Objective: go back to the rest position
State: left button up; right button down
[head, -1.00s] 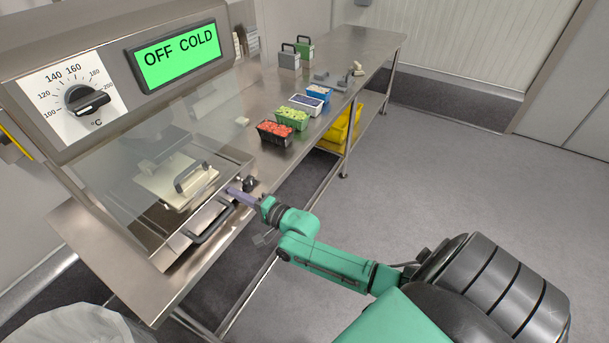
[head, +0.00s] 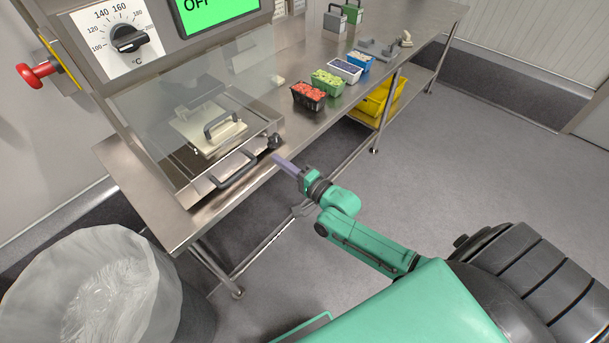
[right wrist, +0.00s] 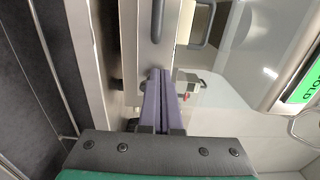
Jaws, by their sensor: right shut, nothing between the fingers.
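My right gripper (head: 279,160) is shut and empty, its purple-grey fingers together, just in front of the bench's front edge near the machine's dark drawer handle (head: 233,170). In the right wrist view its closed fingers (right wrist: 160,80) point toward the machine's front. The machine has a clear cover (head: 200,75) over a cream block with a handle (head: 210,130). A temperature dial (head: 129,38) and a green display (head: 205,12), partly cut off and reading "OFF", are above. My left gripper is out of view.
Tubs of red (head: 309,96), green (head: 328,83), white-blue (head: 345,70) and blue (head: 360,62) stand on the steel bench (head: 290,60). A yellow bin (head: 378,100) is below. A lined waste bin (head: 90,290) stands at the lower left. A red stop button (head: 35,73) is at the left. The floor at the right is clear.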

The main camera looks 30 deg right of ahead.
jog(key=v, duration=0.6)
jog(key=shift+s+f, duration=0.15)
jog(key=s+d+f+n+g+h, duration=0.2)
jog(key=s+f, duration=0.1)
jog(key=f, duration=0.5)
jog(key=s+d+f+n+g+h, duration=0.1)
jog(key=s+d+f+n+g, duration=0.15)
jog(key=f, duration=0.55)
jog(key=s+d+f+n+g+h, duration=0.2)
jog(key=s+d+f, duration=0.1)
jog(key=f, duration=0.5)
jog(key=s+f+n+g, duration=0.3)
jog(key=s+f, duration=0.3)
jog(key=s, duration=0.3)
jog(key=s+a+f+n+g+h, duration=0.1)
jog(key=s+f+n+g, duration=0.2)
jog(key=s, duration=0.6)
jog(key=s+f+n+g, duration=0.3)
jog(key=s+f, duration=0.5)
jog(key=s, duration=0.1)
jog(key=shift+a+f+n+h, duration=0.3)
jog(key=shift+f+n+h, duration=0.05)
jog(key=shift+h, duration=0.05)
jog(key=shift+s, duration=0.1)
